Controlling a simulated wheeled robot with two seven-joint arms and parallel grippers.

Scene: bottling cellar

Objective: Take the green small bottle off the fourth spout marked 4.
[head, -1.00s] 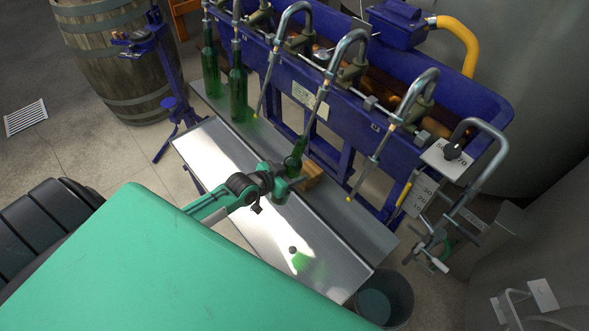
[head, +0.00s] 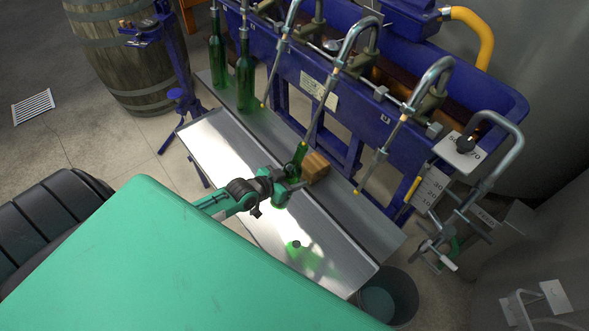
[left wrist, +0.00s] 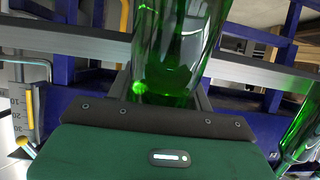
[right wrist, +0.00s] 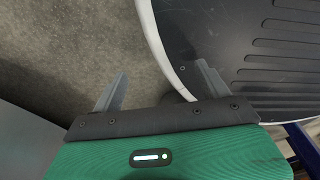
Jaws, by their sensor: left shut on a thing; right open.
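The green small bottle (head: 298,159) is upright or nearly so, below the fourth spout (head: 317,115). My left gripper (head: 284,189) is shut on its body. The bottle's mouth is close to the spout's tip; I cannot tell whether the tip is still inside the neck. In the left wrist view the bottle's green glass (left wrist: 178,50) stands between the fingers, and the gripper hides part of it. My right gripper (right wrist: 160,90) is open and empty, over the floor beside a dark ridged surface. It is not in the head view.
A wooden block (head: 315,168) is close behind the held bottle. The metal tray (head: 225,150) has a drain hole and a green patch, probably a reflection. A bucket (head: 402,295) stands at its right end.

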